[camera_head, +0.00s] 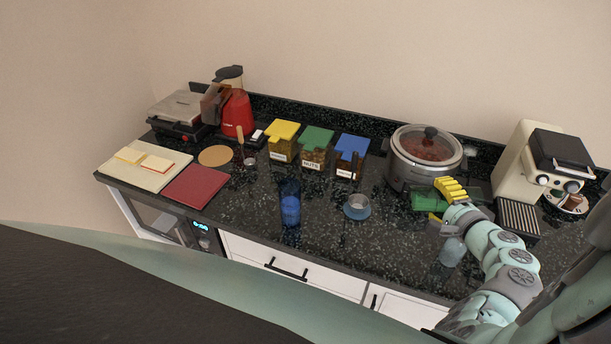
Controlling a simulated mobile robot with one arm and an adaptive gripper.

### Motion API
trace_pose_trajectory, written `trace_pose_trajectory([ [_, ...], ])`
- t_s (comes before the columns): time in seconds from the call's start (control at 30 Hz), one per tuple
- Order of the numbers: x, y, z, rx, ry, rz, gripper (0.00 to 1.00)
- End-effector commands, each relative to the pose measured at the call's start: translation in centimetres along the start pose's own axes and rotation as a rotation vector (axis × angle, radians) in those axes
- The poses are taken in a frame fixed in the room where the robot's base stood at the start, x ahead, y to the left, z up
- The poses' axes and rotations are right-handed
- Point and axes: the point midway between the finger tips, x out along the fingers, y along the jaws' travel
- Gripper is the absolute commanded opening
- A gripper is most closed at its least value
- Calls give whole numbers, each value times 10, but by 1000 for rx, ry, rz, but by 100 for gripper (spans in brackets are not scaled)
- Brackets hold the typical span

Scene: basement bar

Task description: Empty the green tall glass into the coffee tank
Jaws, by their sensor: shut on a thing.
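The green tall glass (424,201) is in front of the slow cooker, toward the right of the counter. It looks tipped over nearly sideways. My gripper (447,200), with yellow fingertips, is shut on it and comes in from the right. The gripper hides part of the glass, and I cannot tell whether anything is inside it. The cream coffee machine (519,161), with a dark top, stands at the right, apart from the glass. I cannot make out its coffee tank clearly.
A slow cooker (408,176) stands just behind the glass. A dark ribbed tray (518,217) lies before the machine.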

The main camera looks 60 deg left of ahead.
Motion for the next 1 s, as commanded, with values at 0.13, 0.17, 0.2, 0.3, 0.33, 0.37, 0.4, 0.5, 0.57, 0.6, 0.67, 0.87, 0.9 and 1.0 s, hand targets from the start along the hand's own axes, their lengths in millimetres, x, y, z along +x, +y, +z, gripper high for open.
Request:
trace_pose_trajectory([
  [0.13, 0, 0, -1, 11, -1, -7, 18],
  [0.17, 0, 0, -1, 13, -1, -8, 18],
  [0.2, 0, 0, -2, 16, -2, -9, 18],
  [0.3, 0, 0, -2, 23, -3, -12, 18],
  [0.33, 0, 0, -2, 26, -4, -13, 18],
  [0.37, 0, 0, -2, 28, -4, -14, 18],
  [0.4, 0, 0, -2, 31, -5, -15, 18],
  [0.5, 0, 0, -2, 39, -7, -18, 18],
  [0.57, 0, 1, -2, 44, -8, -20, 18],
  [0.6, 0, 1, -2, 47, -9, -21, 18],
  [0.67, 0, 1, -2, 52, -11, -23, 18],
  [0.87, -1, 1, -3, 68, -16, -30, 18],
  [0.9, -1, 1, -3, 71, -17, -31, 18],
  [1.0, -1, 1, -3, 81, -19, -35, 18],
])
